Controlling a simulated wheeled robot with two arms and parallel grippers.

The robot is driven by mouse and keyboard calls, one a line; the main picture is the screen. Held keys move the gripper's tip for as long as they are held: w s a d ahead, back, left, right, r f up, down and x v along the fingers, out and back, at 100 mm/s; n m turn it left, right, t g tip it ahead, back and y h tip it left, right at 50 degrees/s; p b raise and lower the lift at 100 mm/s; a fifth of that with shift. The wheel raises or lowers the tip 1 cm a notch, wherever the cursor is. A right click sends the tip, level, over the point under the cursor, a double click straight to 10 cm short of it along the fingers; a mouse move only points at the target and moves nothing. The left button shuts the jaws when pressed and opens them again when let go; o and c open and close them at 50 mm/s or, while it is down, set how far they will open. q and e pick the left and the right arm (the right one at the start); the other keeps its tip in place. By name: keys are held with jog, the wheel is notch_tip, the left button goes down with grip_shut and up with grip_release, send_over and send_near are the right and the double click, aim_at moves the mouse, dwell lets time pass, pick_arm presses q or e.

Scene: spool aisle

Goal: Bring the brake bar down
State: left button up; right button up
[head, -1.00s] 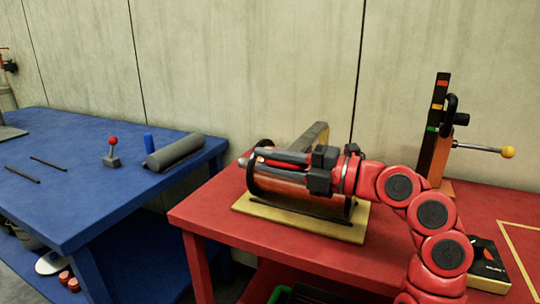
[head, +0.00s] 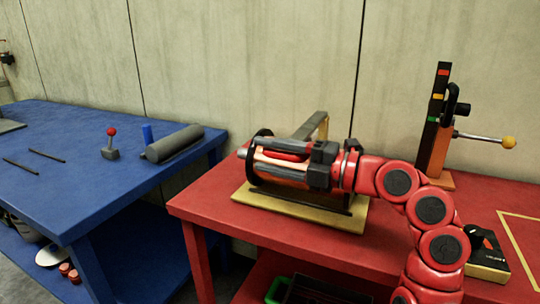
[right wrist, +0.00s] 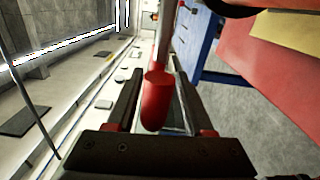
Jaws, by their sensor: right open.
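The copper-coloured spool (head: 275,182) with black end discs lies on a pale wooden base on the red table. A bar with a red grip (head: 285,156) runs along the spool's upper side, and its metal end sticks out at the left. My right gripper (head: 262,158) is open, its two dark fingers around the red grip and covering much of it. In the right wrist view the red grip (right wrist: 156,100) lies between the fingers, with a metal rod running on from it. Contact with the fingers cannot be told. My left gripper is not in view.
A dark post (head: 434,115) with coloured bands and a yellow-knobbed lever (head: 508,142) stands at the right. The blue table (head: 75,190) at left holds a red-knobbed lever (head: 111,143) and a grey roll (head: 174,143). A floor gap separates the tables.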

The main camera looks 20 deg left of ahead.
jog(key=shift+d, duration=0.1)
jog(key=shift+d+r, duration=0.1)
jog(key=shift+d, duration=0.25)
jog(key=d+p, duration=0.3)
jog(key=d, duration=1.3)
jog(key=shift+s+d, duration=0.3)
